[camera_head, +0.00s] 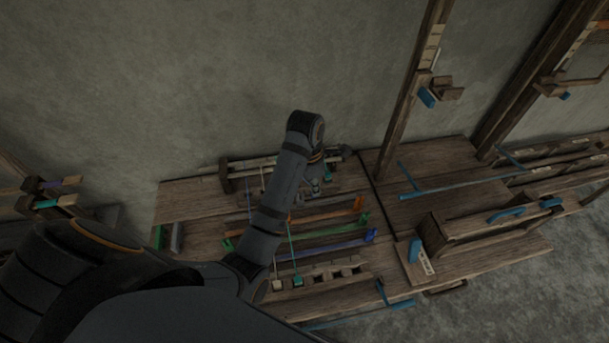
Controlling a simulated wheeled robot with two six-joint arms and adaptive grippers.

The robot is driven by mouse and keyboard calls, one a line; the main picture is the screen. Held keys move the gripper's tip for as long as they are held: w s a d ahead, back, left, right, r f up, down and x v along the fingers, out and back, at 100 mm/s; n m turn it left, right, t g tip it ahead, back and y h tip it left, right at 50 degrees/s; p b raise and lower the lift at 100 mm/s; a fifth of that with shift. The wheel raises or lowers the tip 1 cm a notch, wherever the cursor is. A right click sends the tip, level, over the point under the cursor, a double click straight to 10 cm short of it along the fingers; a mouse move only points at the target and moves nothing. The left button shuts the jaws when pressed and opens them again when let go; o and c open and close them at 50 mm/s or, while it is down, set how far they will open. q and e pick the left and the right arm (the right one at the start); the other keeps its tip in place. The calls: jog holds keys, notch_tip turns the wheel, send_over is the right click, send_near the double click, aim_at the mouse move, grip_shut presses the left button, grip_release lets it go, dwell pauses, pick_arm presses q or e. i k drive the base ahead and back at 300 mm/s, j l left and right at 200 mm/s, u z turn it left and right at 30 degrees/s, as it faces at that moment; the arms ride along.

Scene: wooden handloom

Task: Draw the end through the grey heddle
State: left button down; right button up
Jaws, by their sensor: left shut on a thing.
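My left arm reaches across the bench from the lower left. My left gripper (316,187) is small and dark at the back of the bench, close to a long bar. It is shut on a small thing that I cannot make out. In front of it lie an orange bar (335,213), a green bar (330,232) and a blue bar (335,246), partly hidden by my forearm. A thin teal thread (291,243) runs down to a teal block (297,281). I cannot pick out the grey heddle with certainty. My right gripper is out of view.
A slotted wooden rack (350,270) lies along the front of the bench (200,210). A wooden box (480,228) with blue handles stands at the right. A wooden post (408,95) rises behind. The bench's left part is mostly clear.

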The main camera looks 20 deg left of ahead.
aim_at(363, 219)
jog(key=k+l+u, duration=0.1)
jog(key=l+u, duration=0.15)
jog(key=k+l+u, duration=0.2)
jog(key=l, duration=0.2)
jog(key=k+l+u, duration=0.1)
jog(key=l+u, duration=0.15)
jog(key=l, duration=0.05)
